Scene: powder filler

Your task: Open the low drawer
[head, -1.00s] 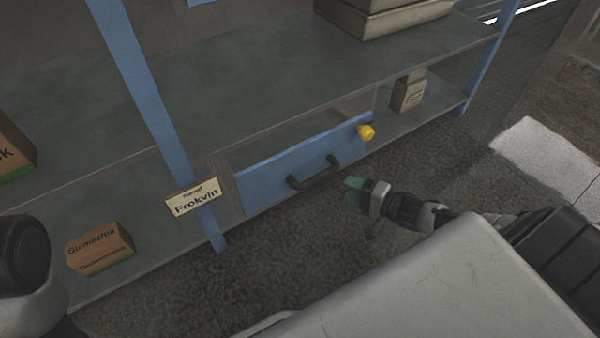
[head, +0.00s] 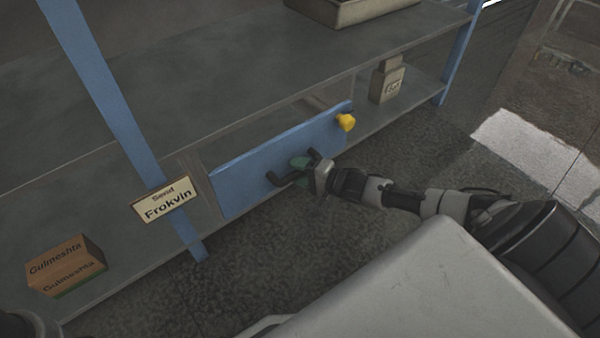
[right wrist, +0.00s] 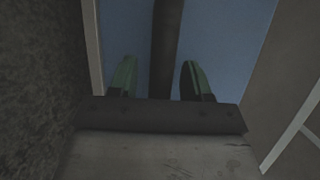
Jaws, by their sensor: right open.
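The low drawer's blue front (head: 245,172) sits under the grey shelf top and looks shut. Its dark bar handle (head: 272,178) is on the front, partly covered by my right gripper (head: 300,163). A yellow knob (head: 346,122) is at the front's upper right corner. In the right wrist view, the green fingers of my right gripper (right wrist: 158,78) are apart, one on each side of the dark handle bar (right wrist: 167,40), with the blue front (right wrist: 225,45) behind. The fingers do not visibly press on the bar. My left gripper is not in view.
A blue post (head: 105,95) and a sign reading "Send Frokvin" (head: 166,199) stand left of the drawer. A brown Gulmeshta box (head: 66,262) sits on the lower shelf at left, a small box (head: 386,84) at right. The floor (head: 240,260) before the drawer is clear.

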